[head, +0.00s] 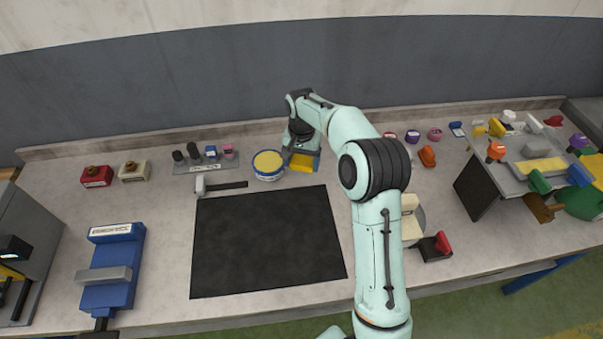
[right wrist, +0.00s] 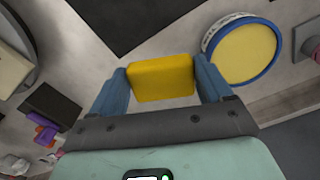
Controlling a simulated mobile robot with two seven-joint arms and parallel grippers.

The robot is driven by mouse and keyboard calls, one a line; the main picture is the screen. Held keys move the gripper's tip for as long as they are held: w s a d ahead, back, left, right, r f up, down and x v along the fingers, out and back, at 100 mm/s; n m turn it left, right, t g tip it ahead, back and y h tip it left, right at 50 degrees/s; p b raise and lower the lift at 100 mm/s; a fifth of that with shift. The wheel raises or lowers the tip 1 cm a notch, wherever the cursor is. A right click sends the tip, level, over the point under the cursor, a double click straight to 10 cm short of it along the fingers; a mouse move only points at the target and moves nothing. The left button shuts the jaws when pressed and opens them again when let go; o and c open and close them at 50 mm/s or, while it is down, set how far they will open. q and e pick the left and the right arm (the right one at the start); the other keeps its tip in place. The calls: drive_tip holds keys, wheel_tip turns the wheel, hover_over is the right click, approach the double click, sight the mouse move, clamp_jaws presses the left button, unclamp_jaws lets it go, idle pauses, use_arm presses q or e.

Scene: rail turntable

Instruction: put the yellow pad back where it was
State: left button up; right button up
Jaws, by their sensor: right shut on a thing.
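The yellow pad (head: 301,162) is a small block held between the fingers of my right gripper (head: 302,157). In the right wrist view the yellow pad (right wrist: 162,78) sits squarely between the two blue fingers of the right gripper (right wrist: 162,82), which is shut on it. The gripper points down over the back of the bench, just right of a round blue-rimmed tub (head: 268,165) with a yellow top. The tub also shows in the right wrist view (right wrist: 243,53), beside the pad and apart from it. Whether the pad touches the bench I cannot tell. My left gripper is not in view.
A black mat (head: 267,242) lies in front. A rack (head: 206,164) with small pieces and a grey-headed tool (head: 221,187) are left of the tub. A blue vise (head: 110,268) stands at left. Tools crowd the right side. My right arm hides part of the bench.

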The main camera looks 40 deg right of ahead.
sight(301, 163)
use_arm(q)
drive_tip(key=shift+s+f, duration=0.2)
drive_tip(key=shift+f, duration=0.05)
use_arm(e)
drive_tip(key=shift+w+f, duration=0.15)
drive_tip(key=shift+f, duration=2.65)
drive_tip(key=shift+f+b, duration=0.3)
drive_tip(key=shift+f, duration=0.1)
drive_tip(key=o, duration=0.9)
drive_tip(key=shift+c, duration=0.2)
drive_tip(key=shift+r, duration=0.5)
wheel_tip(301, 163, up, 12)
drive_tip(key=shift+f+p, duration=0.2)
drive_tip(key=shift+p, duration=0.55)
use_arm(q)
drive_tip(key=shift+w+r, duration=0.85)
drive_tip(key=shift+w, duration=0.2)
use_arm(e)
drive_tip(key=shift+r, duration=0.15)
